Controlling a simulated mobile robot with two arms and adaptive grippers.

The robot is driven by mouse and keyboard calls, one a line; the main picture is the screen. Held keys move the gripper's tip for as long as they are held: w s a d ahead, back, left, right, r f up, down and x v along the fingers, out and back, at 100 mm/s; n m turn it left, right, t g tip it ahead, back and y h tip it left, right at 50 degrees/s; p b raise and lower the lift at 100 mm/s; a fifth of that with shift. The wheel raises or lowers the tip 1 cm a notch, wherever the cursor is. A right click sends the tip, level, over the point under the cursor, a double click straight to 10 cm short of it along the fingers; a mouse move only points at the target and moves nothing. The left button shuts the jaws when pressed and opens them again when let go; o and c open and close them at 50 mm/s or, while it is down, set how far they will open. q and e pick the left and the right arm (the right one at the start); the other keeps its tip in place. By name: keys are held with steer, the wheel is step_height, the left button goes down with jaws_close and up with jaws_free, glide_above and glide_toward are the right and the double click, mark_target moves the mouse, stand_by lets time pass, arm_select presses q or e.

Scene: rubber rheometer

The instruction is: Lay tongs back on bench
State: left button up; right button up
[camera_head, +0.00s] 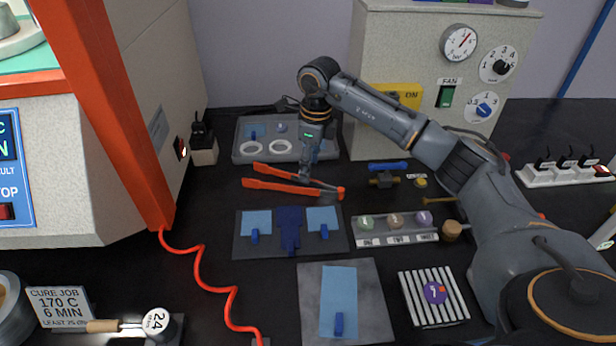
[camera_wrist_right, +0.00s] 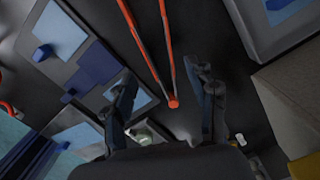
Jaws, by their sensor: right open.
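The orange-red tongs (camera_head: 275,187) lie on the dark bench with their two arms spread toward the left and the joined end at the right. In the wrist view the tongs (camera_wrist_right: 134,25) run between my fingers, with the joined end nearest my palm. My right gripper (camera_head: 306,178) points down at the tongs, near their middle. In the wrist view my right gripper (camera_wrist_right: 163,78) is open, its fingers on either side of the tongs and apart from them. It partly hides the tongs in the head view. My left gripper is not in view.
A grey tray with white rings (camera_head: 240,156) stands behind the tongs. A dark mat with blue pieces (camera_head: 245,249) lies in front. A rack of small pots (camera_head: 395,239) and a brass-coloured valve (camera_head: 384,180) are to the right. A red coiled cable (camera_head: 203,282) crosses the bench.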

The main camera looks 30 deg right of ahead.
step_height(320, 180, up, 6)
steer(key=shift+s+d+r, duration=0.15)
steer(key=shift+s+r, duration=0.1)
stand_by(0.4)
